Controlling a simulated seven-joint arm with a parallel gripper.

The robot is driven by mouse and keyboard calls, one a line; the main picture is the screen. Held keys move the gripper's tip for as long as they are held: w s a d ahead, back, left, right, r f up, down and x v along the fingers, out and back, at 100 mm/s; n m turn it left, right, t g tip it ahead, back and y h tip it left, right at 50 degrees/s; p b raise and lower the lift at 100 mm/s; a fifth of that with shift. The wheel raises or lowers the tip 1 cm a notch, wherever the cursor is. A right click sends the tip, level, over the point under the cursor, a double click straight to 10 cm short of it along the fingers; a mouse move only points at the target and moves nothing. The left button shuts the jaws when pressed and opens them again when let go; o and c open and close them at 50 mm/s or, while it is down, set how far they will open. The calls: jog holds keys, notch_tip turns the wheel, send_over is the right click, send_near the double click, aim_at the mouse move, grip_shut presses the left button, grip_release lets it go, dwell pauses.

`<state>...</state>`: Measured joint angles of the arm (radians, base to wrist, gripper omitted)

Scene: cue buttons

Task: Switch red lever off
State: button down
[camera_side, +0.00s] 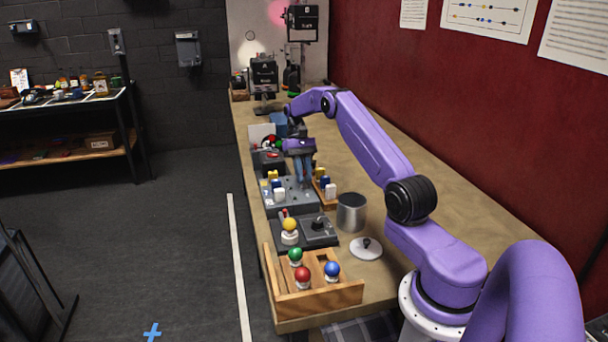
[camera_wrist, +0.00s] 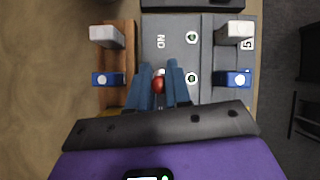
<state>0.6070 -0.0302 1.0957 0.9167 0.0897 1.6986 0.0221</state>
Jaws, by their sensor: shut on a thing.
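The red lever (camera_wrist: 158,86) shows as a small red knob with a light tip in the wrist view, at the grey panel (camera_wrist: 176,45). My gripper (camera_wrist: 158,72) has its two blue fingers on either side of the knob, closed on it. In the side view my gripper (camera_side: 303,184) points down at the grey panel (camera_side: 297,203), in the middle of the row of devices. The fingers hide the lever in that view. The lever's lower part and exact tilt cannot be made out.
Blue and white blocks (camera_wrist: 237,79) line the panel's right side; a wooden rack (camera_wrist: 129,45) with similar blocks is left. Nearer the side camera stand a joystick box (camera_side: 318,232), a metal cylinder (camera_side: 351,213) and a wooden box (camera_side: 338,297) with coloured balls. The right tabletop is clear.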

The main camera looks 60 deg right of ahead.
jog(key=shift+w, duration=0.15)
dwell(0.3)
jog(key=c, duration=1.1)
grip_release()
jog(key=shift+r, duration=0.15)
jog(key=shift+r, duration=0.35)
notch_tip(320, 180, up, 2)
jog(key=shift+r, duration=0.25)
jog(key=shift+s+a+r, duration=1.2)
jog(key=shift+s+r, duration=0.4)
jog(key=shift+s, duration=0.4)
jog(key=shift+s+a+r, duration=1.25)
jog(key=shift+s+r, duration=0.3)
jog(key=shift+s, duration=0.45)
jog(key=shift+s+a+r, duration=1.2)
jog(key=shift+s+r, duration=0.4)
jog(key=shift+s, duration=0.4)
